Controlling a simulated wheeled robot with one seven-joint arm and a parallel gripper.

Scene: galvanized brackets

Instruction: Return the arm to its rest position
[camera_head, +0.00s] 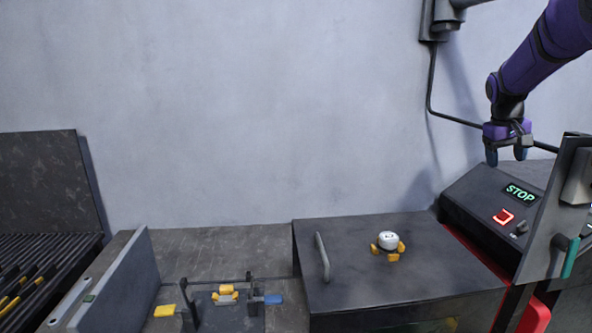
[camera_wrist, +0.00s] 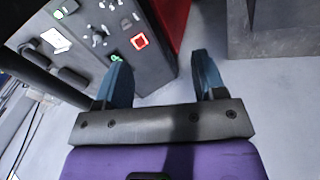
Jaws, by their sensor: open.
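My gripper (camera_head: 506,156) is at the upper right in the head view, at the end of my purple arm, in the air in front of the wall and above the dark control panel. In the wrist view my gripper (camera_wrist: 163,80) shows two blue fingers spread apart with nothing between them. The fingers point toward the side of the panel and the floor.
The control panel (camera_head: 470,205) has a green STOP display (camera_head: 520,192) and a lit red button (camera_head: 503,216). A dark box (camera_head: 350,285) with a handle bears a white round part (camera_head: 388,240) among yellow pieces. An upright plate (camera_head: 548,210) stands right of the panel.

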